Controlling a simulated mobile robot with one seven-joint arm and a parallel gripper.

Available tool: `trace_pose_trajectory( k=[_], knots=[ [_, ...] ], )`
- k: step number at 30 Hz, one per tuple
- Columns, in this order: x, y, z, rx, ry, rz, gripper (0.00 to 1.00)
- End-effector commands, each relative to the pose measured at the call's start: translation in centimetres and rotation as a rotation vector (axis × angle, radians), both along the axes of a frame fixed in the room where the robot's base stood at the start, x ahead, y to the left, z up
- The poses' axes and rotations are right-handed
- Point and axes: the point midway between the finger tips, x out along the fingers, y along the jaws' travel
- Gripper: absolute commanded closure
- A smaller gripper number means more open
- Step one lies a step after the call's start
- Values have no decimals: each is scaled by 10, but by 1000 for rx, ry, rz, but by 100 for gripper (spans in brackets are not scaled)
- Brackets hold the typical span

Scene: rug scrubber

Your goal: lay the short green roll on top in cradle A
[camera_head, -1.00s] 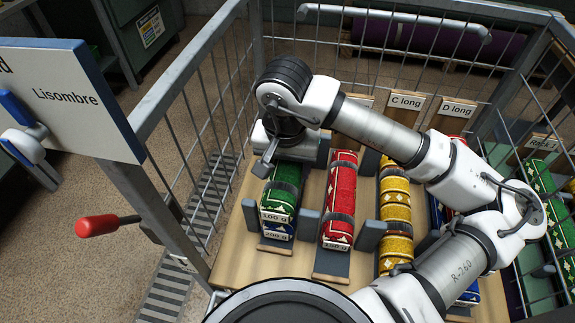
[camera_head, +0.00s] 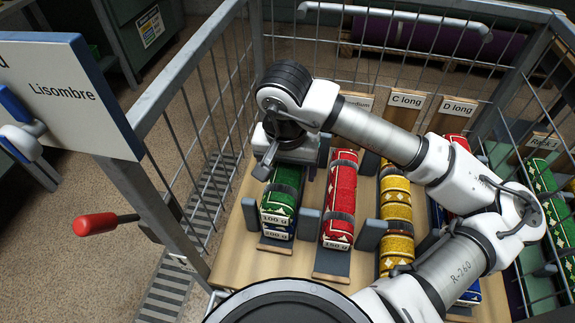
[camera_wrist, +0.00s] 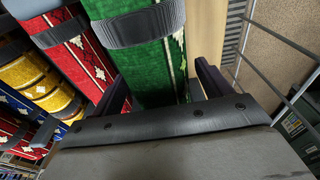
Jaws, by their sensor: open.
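The short green roll (camera_head: 283,194), with a grey band and a 100 g end label, lies lengthwise in the leftmost cradle. It rests on a blue roll (camera_head: 276,233), of which only the front end shows. This cradle's name sign is hidden behind my arm. My gripper (camera_head: 288,166) is over the back end of the green roll, jaws open. In the wrist view the green roll (camera_wrist: 157,55) runs between the two dark fingers, one on each side. Whether the fingers touch it I cannot tell.
A red roll (camera_head: 340,200) marked 150 g lies in the cradle to the right, then yellow rolls (camera_head: 395,215) under the C long sign (camera_head: 406,103). Grey cradle posts stand between them. Wire mesh walls (camera_head: 215,130) enclose the wooden deck.

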Motion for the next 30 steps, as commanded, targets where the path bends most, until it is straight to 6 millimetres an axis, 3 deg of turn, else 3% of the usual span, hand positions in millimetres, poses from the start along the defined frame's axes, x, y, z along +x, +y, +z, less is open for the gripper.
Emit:
trace_pose_trajectory(
  k=[5, 19, 24, 30],
  knots=[
    [0, 0, 12, -3, -3, 0, 22],
    [-12, 2, 105, -1, -3, -1, 22],
    [-14, 2, 120, 0, -1, 0, 22],
    [-14, 3, 122, 0, 0, 0, 22]
  ],
)
